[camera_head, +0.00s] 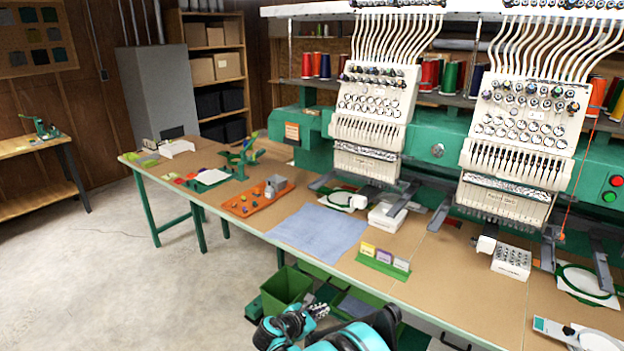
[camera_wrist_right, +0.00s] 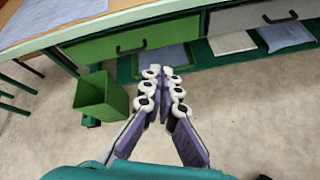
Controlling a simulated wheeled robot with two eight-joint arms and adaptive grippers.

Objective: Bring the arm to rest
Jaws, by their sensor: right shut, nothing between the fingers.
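My right gripper (camera_head: 318,310) shows at the bottom middle of the head view, low in front of the long work table (camera_head: 440,310). In the right wrist view the fingers of this gripper (camera_wrist_right: 163,76) are together and hold nothing. They point toward the green drawer (camera_wrist_right: 130,44) under the table edge, apart from it. My left gripper is not in view.
A green bin (camera_head: 286,287) stands on the floor beside my right gripper; it also shows in the wrist view (camera_wrist_right: 102,96). Embroidery machines (camera_head: 372,115) stand along the table. A blue cloth (camera_head: 318,231) and an orange tray (camera_head: 258,199) lie on it. The floor at left is clear.

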